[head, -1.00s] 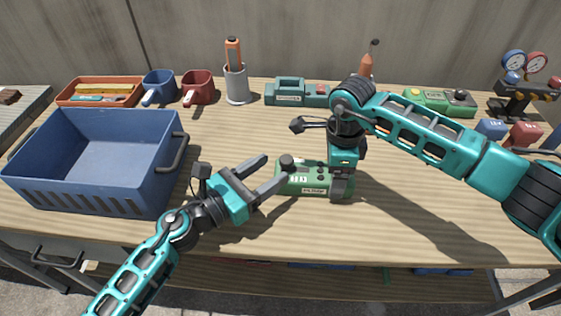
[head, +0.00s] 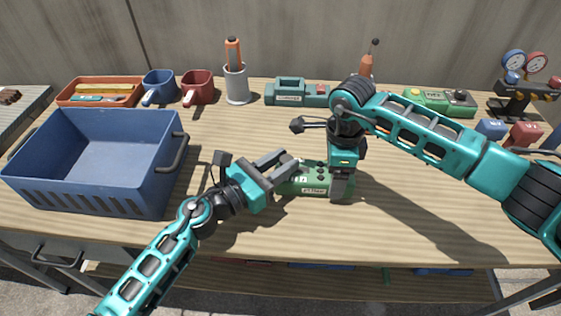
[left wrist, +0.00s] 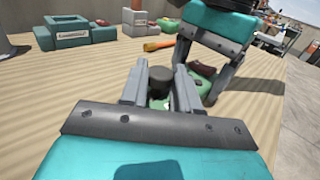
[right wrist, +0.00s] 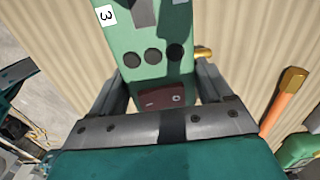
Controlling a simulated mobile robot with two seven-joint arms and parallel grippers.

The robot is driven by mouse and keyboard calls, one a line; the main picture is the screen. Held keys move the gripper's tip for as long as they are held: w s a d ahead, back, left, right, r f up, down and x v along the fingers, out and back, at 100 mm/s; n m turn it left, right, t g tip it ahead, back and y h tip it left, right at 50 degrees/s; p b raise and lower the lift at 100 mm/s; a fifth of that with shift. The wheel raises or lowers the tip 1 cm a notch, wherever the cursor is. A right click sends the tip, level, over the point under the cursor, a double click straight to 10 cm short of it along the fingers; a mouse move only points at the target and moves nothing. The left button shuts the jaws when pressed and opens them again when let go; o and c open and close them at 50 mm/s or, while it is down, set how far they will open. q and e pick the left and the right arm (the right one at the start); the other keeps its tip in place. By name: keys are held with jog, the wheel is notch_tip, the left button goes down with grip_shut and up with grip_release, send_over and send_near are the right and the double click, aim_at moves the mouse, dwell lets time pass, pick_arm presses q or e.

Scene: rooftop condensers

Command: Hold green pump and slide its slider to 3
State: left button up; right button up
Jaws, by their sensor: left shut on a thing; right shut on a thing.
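The green pump (head: 312,188) lies on the table near the middle of the head view. My right gripper (head: 342,180) is shut on its right end; the right wrist view shows the pump (right wrist: 158,45) between the fingers. A white label with a 3 (right wrist: 105,15) shows at that view's top left. My left gripper (head: 283,165) reaches the pump's left end. In the left wrist view its fingers are shut on the dark slider knob (left wrist: 160,82), one on each side. The slider's exact setting is hidden in the head view.
A blue crate (head: 75,190) stands at the left. Along the back are an orange tray (head: 75,100), two mugs, a tool cup (head: 237,88), a teal device (head: 290,98), another green device (head: 450,110) and gauges (head: 514,62). The table front right is clear.

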aim_at(299, 174)
pick_arm(q)
grip_shut()
jog(key=shift+d, duration=1.95)
jog(key=o, duration=0.7)
grip_release()
